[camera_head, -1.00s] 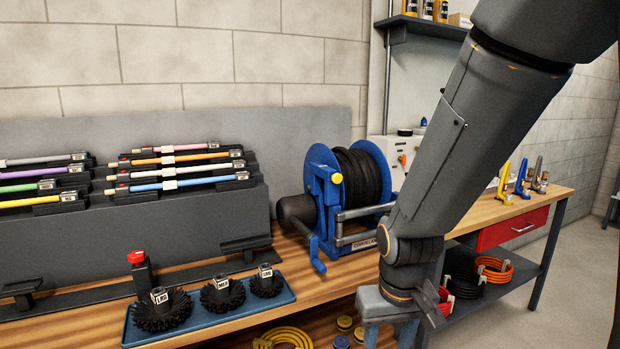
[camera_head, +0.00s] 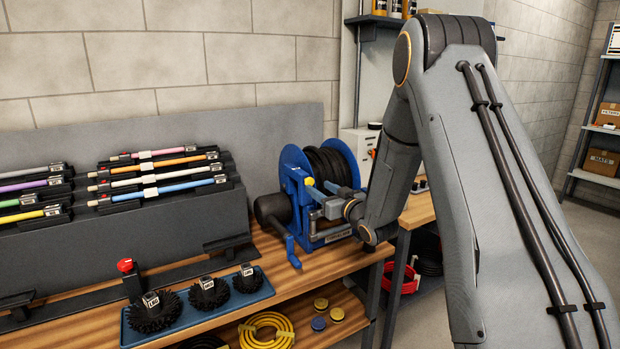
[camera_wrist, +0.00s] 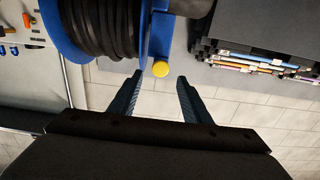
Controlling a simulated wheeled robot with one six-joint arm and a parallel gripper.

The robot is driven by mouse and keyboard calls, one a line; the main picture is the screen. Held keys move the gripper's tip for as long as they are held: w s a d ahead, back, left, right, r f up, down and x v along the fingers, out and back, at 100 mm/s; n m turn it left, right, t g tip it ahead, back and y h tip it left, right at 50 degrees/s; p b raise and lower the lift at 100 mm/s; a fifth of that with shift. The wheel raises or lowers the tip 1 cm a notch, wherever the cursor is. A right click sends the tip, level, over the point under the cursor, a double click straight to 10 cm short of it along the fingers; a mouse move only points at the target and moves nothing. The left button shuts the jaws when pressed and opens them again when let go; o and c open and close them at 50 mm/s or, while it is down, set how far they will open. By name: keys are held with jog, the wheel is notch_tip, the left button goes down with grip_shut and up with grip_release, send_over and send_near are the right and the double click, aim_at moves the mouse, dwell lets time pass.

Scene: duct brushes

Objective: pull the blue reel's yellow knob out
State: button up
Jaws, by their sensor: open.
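The blue reel (camera_head: 297,163) stands on the wooden bench, wound with black hose, and its side shows at the top left of the wrist view (camera_wrist: 145,40). Its yellow knob (camera_head: 309,181) is a small round cap on the blue frame. In the wrist view the yellow knob (camera_wrist: 160,69) lies just beyond the fingertips, between their lines and nearer the left finger. My gripper (camera_head: 320,190) is open and empty, close to the knob at the right of the reel frame. In the wrist view my gripper's two fingers (camera_wrist: 160,80) are spread apart. I see no contact with the knob.
A blue tray (camera_head: 197,328) with black round brushes sits at the bench front. A rack (camera_head: 125,235) with coloured rods stands left of the reel. The reel's blue crank (camera_head: 292,250) hangs at its front. My arm covers much of the right side.

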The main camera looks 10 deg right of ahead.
aim_at(311, 182)
jog(key=p+x, duration=0.2)
jog(key=x, duration=0.5)
jog(key=shift+w, duration=0.2)
